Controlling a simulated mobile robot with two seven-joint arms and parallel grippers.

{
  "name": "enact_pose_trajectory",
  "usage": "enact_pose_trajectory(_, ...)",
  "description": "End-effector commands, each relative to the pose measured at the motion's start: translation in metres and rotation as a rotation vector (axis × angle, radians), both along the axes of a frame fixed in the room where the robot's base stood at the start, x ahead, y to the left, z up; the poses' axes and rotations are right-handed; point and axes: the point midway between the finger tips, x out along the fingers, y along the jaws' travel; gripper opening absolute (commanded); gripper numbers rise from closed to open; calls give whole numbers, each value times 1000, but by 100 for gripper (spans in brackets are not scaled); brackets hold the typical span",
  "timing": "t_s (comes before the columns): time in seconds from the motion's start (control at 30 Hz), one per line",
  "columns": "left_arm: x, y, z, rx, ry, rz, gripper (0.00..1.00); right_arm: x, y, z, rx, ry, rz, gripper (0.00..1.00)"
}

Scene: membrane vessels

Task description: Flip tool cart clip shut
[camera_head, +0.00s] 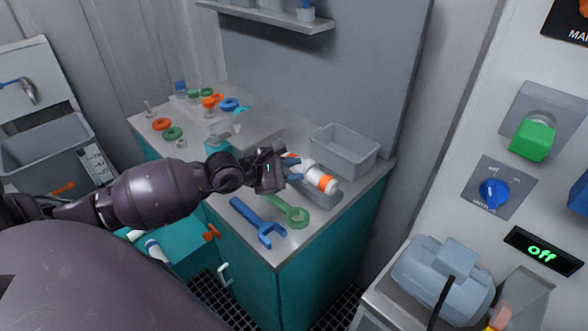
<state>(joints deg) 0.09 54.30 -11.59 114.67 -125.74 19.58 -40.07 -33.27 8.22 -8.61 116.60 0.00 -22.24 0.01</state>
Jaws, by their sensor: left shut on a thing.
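The tool cart is a teal cabinet with a grey top (290,250). A white vessel with orange bands (316,176) lies tilted in a grey holder (322,198) near the cart's right end. My left gripper (294,169) reaches in from the left and is shut at the vessel's far left part. Its blue-grey fingers cover that part, with a bit of orange showing just behind them. I cannot make out the clip clearly; the hand hides that spot. My right gripper is not in view.
A blue wrench (258,222) and a green wrench (288,210) lie in front of the holder. A grey bin (345,152) stands behind it. Several coloured rings lie at the cart's far left. An open teal drawer (190,240) juts out below my arm.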

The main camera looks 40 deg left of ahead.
Motion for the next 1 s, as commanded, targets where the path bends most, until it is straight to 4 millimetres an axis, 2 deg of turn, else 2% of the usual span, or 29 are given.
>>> enact_pose_trajectory(0.3,0,0,1,-2,-1,0,0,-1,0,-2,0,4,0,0)
enact_pose_trajectory(0.33,0,0,1,-2,-1,0,30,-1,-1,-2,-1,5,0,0)
enact_pose_trajectory(0.47,0,0,0,-2,-1,-1,50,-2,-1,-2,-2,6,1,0)
enact_pose_trajectory(0.8,-2,1,0,-2,2,0,51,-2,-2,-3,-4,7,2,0)
enact_pose_trajectory(1.0,-17,9,6,0,4,1,51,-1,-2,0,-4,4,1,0)
